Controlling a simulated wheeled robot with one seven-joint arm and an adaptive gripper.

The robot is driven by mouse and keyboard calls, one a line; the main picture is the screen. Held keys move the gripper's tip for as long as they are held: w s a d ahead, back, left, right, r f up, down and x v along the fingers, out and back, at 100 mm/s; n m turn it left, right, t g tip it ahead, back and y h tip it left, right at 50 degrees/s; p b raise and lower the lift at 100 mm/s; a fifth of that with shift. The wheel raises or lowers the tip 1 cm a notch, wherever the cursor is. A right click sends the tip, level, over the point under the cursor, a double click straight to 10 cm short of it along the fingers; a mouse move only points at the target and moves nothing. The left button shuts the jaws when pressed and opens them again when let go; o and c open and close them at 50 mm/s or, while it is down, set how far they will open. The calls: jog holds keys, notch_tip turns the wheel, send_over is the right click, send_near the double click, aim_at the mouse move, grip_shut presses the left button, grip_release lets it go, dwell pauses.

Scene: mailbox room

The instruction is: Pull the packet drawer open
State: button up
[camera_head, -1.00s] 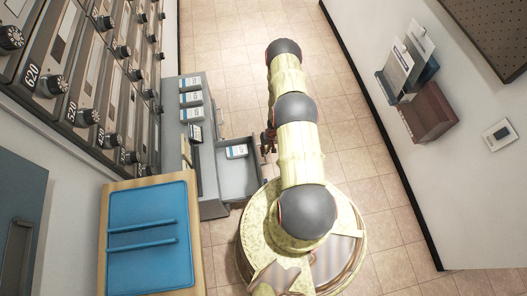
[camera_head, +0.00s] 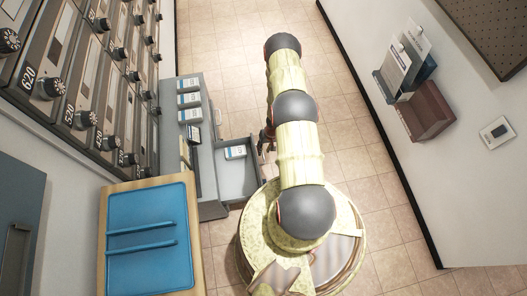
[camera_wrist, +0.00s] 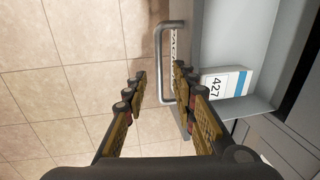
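The packet drawer (camera_head: 238,179) stands out from the grey cabinet, open, with a white and blue packet (camera_head: 235,152) inside. In the wrist view the packet (camera_wrist: 222,84) reads 427. The drawer's metal bar handle (camera_wrist: 158,62) shows on its front. My gripper (camera_wrist: 159,76) is open, with its two fingers apart and the handle bar showing between the fingertips in the picture. I cannot tell whether a finger touches the handle. In the head view my arm hides most of my gripper (camera_head: 267,139) beside the drawer front.
Several packets (camera_head: 190,100) lie on the grey cabinet top (camera_head: 208,84). A blue tray (camera_head: 150,215) rests on a wooden top at the lower left. Mailboxes (camera_head: 100,90) line the left wall. A brown wall holder (camera_head: 426,112) is at right. Tiled floor (camera_head: 225,45) is clear beyond the arm.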

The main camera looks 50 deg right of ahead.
notch_tip(320, 180, up, 10)
jog(key=s+d, duration=0.1)
jog(key=shift+d+f, duration=0.15)
jog(key=shift+d, duration=0.1)
dwell(0.5)
